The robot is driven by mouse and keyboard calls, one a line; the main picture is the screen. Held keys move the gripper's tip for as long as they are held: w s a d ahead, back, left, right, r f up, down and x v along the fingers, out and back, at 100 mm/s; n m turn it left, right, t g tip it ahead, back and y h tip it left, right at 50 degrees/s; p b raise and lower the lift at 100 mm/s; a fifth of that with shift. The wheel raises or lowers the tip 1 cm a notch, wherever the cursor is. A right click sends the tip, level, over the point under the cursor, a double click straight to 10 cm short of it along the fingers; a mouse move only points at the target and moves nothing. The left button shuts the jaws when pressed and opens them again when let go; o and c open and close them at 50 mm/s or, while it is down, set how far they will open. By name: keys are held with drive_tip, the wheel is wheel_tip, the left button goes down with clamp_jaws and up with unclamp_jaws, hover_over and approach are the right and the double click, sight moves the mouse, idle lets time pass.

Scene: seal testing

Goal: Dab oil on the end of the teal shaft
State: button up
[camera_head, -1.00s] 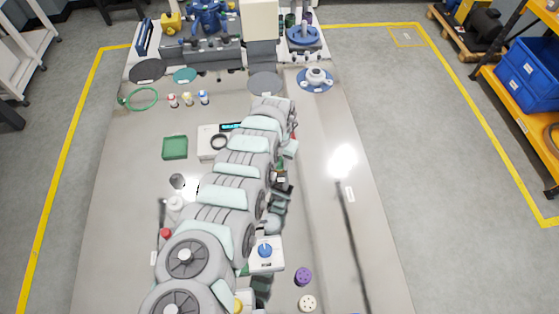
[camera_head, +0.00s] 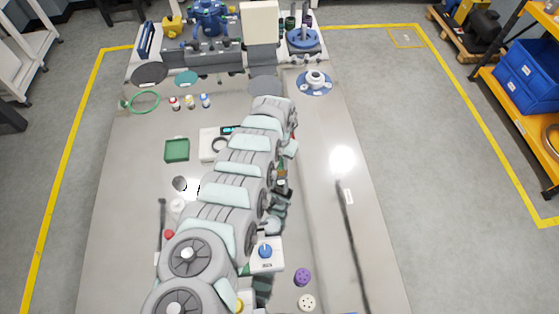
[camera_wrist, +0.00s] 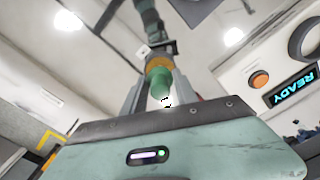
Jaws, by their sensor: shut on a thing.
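My gripper (camera_wrist: 155,98) is shut on a green round-ended piece (camera_wrist: 160,82) with an amber band behind it. A dark green stepped rod (camera_wrist: 150,22) runs up from the band to the top edge of the wrist view. I cannot tell whether this is the teal shaft or an oil applicator. In the head view my arm covers the middle of the bench and hides the gripper's jaws. No oil or clear dabbing contact can be made out.
A white READY device (camera_head: 208,150) stands left of my arm; its display (camera_wrist: 293,87) faces the wrist view. A blue-knobbed box (camera_head: 266,265) and purple disc (camera_head: 303,277) are right. The right bench is mostly clear.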

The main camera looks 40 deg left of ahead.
sight(280, 159)
drive_tip(key=shift+r+p, duration=2.3)
drive_tip(key=shift+r, duration=0.15)
